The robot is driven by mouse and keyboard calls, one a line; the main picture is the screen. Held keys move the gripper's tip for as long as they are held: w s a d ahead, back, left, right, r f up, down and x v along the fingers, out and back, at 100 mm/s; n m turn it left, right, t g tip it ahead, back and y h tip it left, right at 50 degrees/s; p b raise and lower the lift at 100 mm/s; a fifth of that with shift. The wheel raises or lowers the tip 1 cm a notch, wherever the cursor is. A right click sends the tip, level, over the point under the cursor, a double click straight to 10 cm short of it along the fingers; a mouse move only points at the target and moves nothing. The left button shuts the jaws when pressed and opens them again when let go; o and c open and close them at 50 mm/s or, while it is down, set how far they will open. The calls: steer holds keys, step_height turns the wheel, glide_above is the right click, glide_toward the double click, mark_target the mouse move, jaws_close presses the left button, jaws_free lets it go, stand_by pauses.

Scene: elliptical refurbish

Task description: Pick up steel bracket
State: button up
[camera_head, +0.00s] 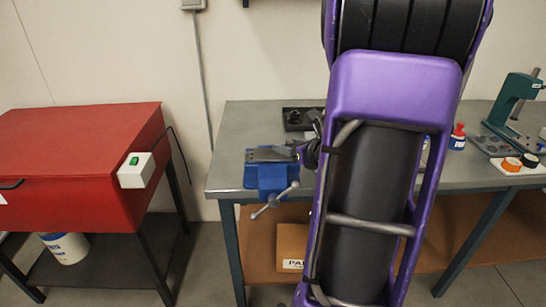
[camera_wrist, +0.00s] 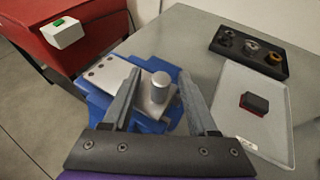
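The steel bracket (camera_wrist: 107,72) is a flat grey plate with several dark holes, lying on the blue vise (camera_wrist: 172,67). In the head view the bracket (camera_head: 264,154) shows as a thin grey plate on top of the vise (camera_head: 268,181). A short upright metal cylinder (camera_wrist: 159,84) stands at the plate's right part; I cannot tell whether it belongs to the bracket. My gripper (camera_wrist: 160,76) is open, with its fingers on either side of the cylinder and visible gaps to it. In the head view my arm hides most of the gripper.
The vise sits at the front edge of a grey workbench (camera_head: 236,140). A black tray (camera_wrist: 248,52) of small parts and a pale tray (camera_wrist: 275,140) with a red-and-black item (camera_wrist: 254,103) lie right. A red cabinet (camera_head: 75,140) stands left, across a gap.

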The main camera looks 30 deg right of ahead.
jaws_close()
stand_by(1.2)
